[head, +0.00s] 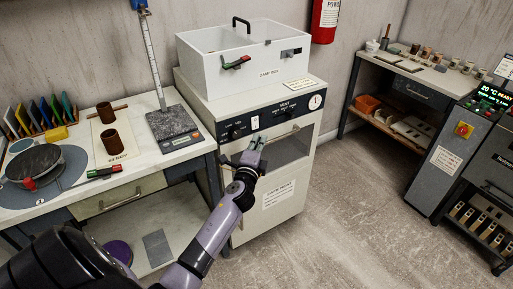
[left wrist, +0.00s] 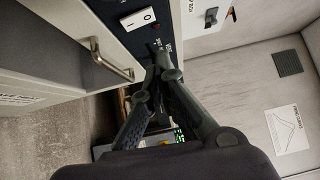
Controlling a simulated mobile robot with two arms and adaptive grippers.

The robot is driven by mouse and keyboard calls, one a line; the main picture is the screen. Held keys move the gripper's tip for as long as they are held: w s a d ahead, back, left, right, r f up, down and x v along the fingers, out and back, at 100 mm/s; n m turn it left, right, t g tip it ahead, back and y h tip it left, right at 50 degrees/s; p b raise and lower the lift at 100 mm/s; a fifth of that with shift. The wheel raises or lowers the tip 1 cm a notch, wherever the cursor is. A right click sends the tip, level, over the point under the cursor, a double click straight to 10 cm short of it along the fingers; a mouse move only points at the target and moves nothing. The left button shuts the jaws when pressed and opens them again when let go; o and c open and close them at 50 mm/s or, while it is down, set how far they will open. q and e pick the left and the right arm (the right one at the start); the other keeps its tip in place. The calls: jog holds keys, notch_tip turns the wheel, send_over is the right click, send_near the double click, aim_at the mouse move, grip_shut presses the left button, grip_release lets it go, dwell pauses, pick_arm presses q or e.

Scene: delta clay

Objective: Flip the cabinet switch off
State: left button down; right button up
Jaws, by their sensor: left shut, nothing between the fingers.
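The cabinet (head: 286,170) is white with a black control panel (head: 290,111) along its upper front. A small white rocker switch (head: 255,122) sits on this panel. In the left wrist view the rocker switch (left wrist: 138,18) shows I and O marks; I cannot tell which side is pressed in. My left gripper (head: 258,141) is just below the switch in the head view, in front of the cabinet. In the left wrist view its fingers (left wrist: 160,58) are shut and empty, close to the panel and a little apart from the switch in the picture. My right gripper is not in view.
A bar handle (left wrist: 105,60) sticks out from the cabinet front. A clear-topped white box (head: 245,60) stands on the cabinet. A workbench (head: 75,190) with a scale (head: 172,125) is on the left. The floor (head: 350,220) to the right is clear.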

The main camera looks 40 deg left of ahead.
pick_arm(q)
jog(key=shift+r+v, duration=0.15)
jog(key=shift+v, duration=0.8)
jog(key=shift+r+v, duration=0.1)
jog(key=shift+v, duration=0.85)
jog(key=shift+d, duration=0.1)
jog(key=s+d+f+n+g+h, duration=0.1)
jog(key=s+d+f+n+g, duration=0.3)
jog(key=f, duration=0.8)
jog(key=s+d+f+m+g+h, duration=0.15)
jog(key=s+f, duration=0.35)
jog(key=f, duration=0.7)
jog(key=s+d+f+n+g+h, duration=0.25)
jog(key=s+f, duration=0.25)
jog(key=f, duration=0.7)
jog(key=s+d+f+n+g, duration=0.2)
jog(key=s+f, duration=0.4)
jog(key=s, duration=0.6)
jog(key=s+d+f+n+g+h, duration=0.1)
jog(key=s+d+f+n+g, duration=0.1)
jog(key=s+f, duration=0.5)
jog(key=s+d+f+n+g, duration=0.2)
jog(key=s+d+f+g, duration=0.2)
jog(key=s, duration=1.4)
notch_tip(320, 180, down, 3)
jog(key=shift+d+f+n+h, duration=0.1)
jog(key=shift+d+n+h, duration=0.1)
jog(key=shift+n+h, duration=0.15)
jog(key=shift+s, duration=0.1)
